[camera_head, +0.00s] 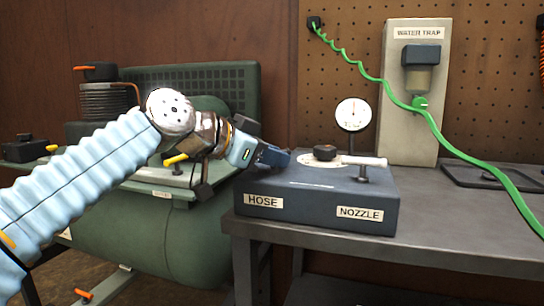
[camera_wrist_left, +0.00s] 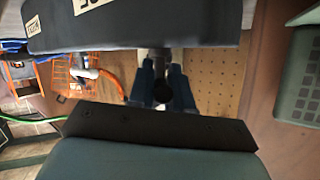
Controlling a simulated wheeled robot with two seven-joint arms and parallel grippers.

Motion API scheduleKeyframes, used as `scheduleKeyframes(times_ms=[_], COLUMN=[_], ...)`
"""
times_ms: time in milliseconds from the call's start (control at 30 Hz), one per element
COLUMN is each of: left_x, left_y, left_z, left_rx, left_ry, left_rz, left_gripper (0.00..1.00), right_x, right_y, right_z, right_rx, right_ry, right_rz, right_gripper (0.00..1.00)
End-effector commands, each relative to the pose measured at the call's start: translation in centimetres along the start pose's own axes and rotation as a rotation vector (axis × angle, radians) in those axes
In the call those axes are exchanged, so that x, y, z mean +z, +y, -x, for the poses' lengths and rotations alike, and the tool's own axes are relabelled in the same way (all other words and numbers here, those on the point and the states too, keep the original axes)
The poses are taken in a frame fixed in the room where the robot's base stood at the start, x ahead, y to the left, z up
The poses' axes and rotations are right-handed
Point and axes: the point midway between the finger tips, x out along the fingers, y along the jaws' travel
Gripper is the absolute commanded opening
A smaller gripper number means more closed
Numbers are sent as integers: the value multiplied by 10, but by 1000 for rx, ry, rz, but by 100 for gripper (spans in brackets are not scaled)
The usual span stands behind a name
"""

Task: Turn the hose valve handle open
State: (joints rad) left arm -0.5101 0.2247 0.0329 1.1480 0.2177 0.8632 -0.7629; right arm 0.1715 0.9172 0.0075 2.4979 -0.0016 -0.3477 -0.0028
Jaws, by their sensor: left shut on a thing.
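A dark blue-grey valve box (camera_head: 310,207) with HOSE (camera_head: 263,202) and NOZZLE (camera_head: 360,214) labels sits on the bench. My left gripper (camera_head: 273,156) reaches in from the left, low over the top of the box at its HOSE end. Its fingers, which also show in the left wrist view (camera_wrist_left: 164,88), are shut on the hose valve handle, mostly hidden between them. A dark round end shows between the fingers in the wrist view. A pale bar handle (camera_head: 365,161) stands on a post on the NOZZLE side. My right gripper is not in view.
A dark knob (camera_head: 325,152) on a pale dial and a round gauge (camera_head: 353,115) stand close right of the gripper. A green compressor (camera_head: 160,240) is under my left arm. A green hose (camera_head: 465,150) crosses the right. A water trap panel (camera_head: 414,135) stands behind.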

Motion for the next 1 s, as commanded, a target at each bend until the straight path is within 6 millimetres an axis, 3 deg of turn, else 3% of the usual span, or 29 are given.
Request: scheduleKeyframes(times_ms=[300, 600, 1000], left_x=[-2, 0, 0], left_y=[4, 4, 3], left_z=[-1, -3, -2], left_rx=[-252, -460, -594], left_ry=[-56, -101, -130], left_rz=[100, 187, 247], left_gripper=[0, 0, 0], right_x=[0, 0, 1], right_y=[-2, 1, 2], right_z=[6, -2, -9], right_rx=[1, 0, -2], right_ry=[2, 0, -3], right_rz=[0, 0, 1], right_gripper=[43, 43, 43])
